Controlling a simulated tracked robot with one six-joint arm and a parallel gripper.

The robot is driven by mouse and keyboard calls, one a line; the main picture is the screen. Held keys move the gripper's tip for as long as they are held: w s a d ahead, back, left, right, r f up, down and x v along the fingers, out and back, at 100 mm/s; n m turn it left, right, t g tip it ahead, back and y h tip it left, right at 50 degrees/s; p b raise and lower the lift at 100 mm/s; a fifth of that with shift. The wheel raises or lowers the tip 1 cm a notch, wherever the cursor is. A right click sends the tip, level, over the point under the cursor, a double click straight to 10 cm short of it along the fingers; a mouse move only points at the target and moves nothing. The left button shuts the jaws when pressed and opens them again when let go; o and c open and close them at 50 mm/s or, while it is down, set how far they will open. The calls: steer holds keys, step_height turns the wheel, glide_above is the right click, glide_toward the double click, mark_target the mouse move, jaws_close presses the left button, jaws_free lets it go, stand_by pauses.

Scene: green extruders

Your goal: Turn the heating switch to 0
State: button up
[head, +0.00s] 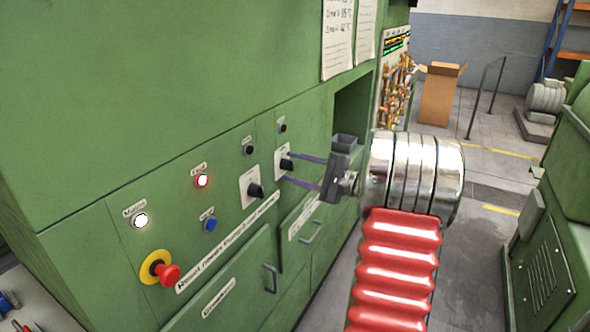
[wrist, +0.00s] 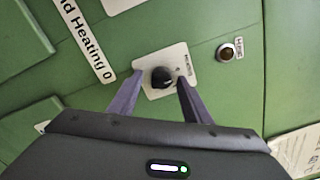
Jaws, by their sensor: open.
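A black rotary switch (head: 287,164) on a white plate sits on the green cabinet front, at the right end of the control row. The same black knob shows in the wrist view (wrist: 162,78), on its white plate (wrist: 152,92); its small markings are too blurred to read. My gripper (head: 285,167) is open, with its two purple-grey fingers reaching toward the panel. In the wrist view my gripper (wrist: 160,76) has one fingertip on each side of the knob. I cannot tell whether they touch it. A second black switch (head: 255,190) sits to its left.
A cabinet door handle (head: 270,278) juts out below.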

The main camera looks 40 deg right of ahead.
steer(key=shift+s, duration=0.1)
steer(key=v, duration=1.3)
steer(key=shift+s, duration=0.3)
